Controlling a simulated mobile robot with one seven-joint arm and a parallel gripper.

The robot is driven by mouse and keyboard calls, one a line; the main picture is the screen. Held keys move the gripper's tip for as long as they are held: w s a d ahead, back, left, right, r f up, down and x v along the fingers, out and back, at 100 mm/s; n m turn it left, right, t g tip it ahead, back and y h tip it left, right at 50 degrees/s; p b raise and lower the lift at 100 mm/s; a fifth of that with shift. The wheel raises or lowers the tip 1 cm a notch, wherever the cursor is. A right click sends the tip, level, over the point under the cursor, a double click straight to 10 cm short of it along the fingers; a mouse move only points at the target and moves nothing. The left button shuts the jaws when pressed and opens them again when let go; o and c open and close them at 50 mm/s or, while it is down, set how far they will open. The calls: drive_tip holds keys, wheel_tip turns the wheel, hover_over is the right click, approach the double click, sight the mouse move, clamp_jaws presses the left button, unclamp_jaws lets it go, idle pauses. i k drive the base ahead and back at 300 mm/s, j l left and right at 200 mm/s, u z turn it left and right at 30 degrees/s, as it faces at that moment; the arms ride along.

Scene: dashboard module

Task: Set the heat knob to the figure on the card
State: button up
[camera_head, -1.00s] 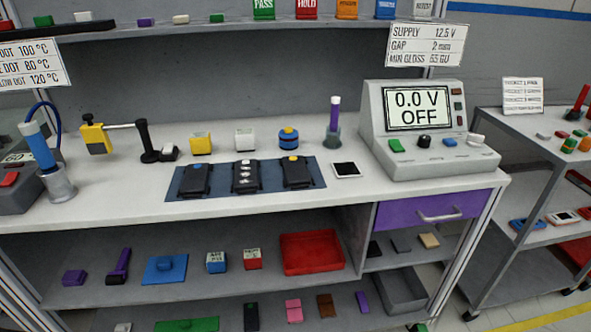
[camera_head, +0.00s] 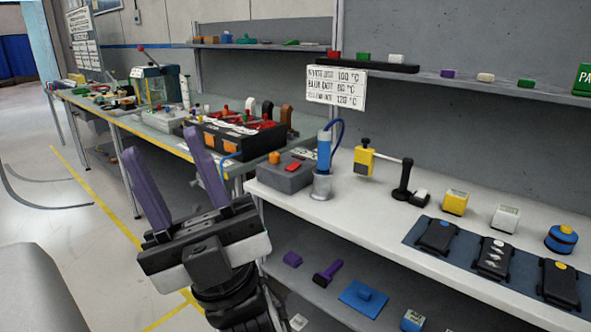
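The white card (camera_head: 337,88) hangs above the bench and lists dot colours with figures; the lines seem to read 100, 80 and 120 °C, the dot words partly blurred. A grey box (camera_head: 285,180) with a red part (camera_head: 291,168) on top stands at the bench's left end. A small orange piece (camera_head: 274,157) shows at its back left edge; I cannot tell if it is the heat knob. A blue tool (camera_head: 324,150) with a blue cable stands in a metal holder beside the box. My gripper (camera_head: 161,140), with purple fingers, is open and empty, left of the bench.
Black modules (camera_head: 438,234) lie on a blue mat; their dots are small. A yellow-black clamp (camera_head: 364,160), a yellow block (camera_head: 455,202) and a white block (camera_head: 506,217) stand nearby. Another bench with a black and red unit (camera_head: 235,138) is behind my gripper. Floor at left is free.

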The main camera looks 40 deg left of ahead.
sight(275, 157)
drive_tip(key=u, duration=1.25)
